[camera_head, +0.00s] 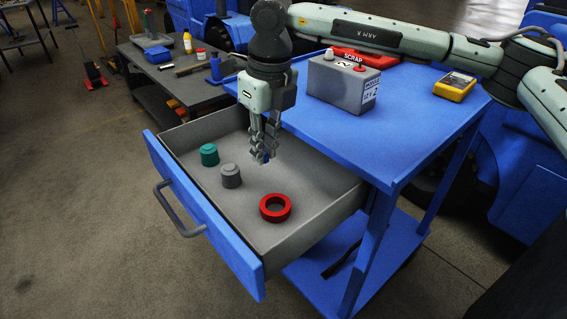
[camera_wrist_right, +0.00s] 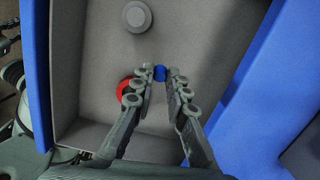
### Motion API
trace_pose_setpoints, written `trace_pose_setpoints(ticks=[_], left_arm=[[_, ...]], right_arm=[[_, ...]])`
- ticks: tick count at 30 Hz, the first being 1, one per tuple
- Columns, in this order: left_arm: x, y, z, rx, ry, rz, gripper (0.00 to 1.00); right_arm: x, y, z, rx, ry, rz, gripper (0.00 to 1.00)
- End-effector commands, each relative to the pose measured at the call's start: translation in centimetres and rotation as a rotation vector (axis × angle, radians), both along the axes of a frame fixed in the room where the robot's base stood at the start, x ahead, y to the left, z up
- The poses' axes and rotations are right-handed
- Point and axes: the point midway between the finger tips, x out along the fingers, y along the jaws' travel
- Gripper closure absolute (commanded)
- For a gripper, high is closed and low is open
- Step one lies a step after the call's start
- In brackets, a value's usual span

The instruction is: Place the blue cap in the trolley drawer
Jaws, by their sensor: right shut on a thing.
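The trolley drawer (camera_head: 203,220) is pulled open, with a blue front, a grey inside and a curved handle. My right gripper (camera_head: 263,158) points down over the drawer's inner part, near the edge of the blue trolley top. Its fingers are shut on the small blue cap (camera_wrist_right: 160,73), which shows between the fingertips in the wrist view. In the head view the fingers hide most of the cap. How far the cap is above the drawer floor is hard to tell. My left gripper is not in view.
The drawer holds a green knobbed piece (camera_head: 209,154), a grey one (camera_head: 231,175) and a red ring (camera_head: 275,208). Its floor is bare between them. On the trolley top (camera_head: 415,135) stand a grey battery (camera_head: 340,85), a red scrap tray (camera_head: 365,57) and a yellow meter (camera_head: 454,87).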

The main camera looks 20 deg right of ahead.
Motion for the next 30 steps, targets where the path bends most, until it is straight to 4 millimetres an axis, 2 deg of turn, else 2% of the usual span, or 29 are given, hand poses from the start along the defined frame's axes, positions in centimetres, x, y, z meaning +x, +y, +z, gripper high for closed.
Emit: trace_pose_setpoints(ticks=[1, 3, 8, 11, 19, 30], left_arm=[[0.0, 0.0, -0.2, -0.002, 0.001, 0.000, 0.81], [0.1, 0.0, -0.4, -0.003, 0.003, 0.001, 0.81], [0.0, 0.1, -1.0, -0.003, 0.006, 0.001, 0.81], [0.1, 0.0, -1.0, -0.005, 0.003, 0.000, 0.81], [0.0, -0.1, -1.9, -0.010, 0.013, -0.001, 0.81], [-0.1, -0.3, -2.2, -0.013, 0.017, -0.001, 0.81]], right_arm=[[0.2, -1.2, -0.6, 0.000, 0.002, -0.005, 0.92], [0.3, -2.3, -1.3, -0.001, 0.002, -0.003, 0.92], [0.6, -3.6, -2.1, 0.000, 0.000, 0.000, 0.92], [0.6, -3.8, -2.7, 0.001, 0.000, 0.001, 0.92], [0.6, -3.8, -6.1, -0.001, 0.000, 0.001, 0.92], [0.6, -3.7, -6.5, 0.000, 0.000, 0.001, 0.92]])
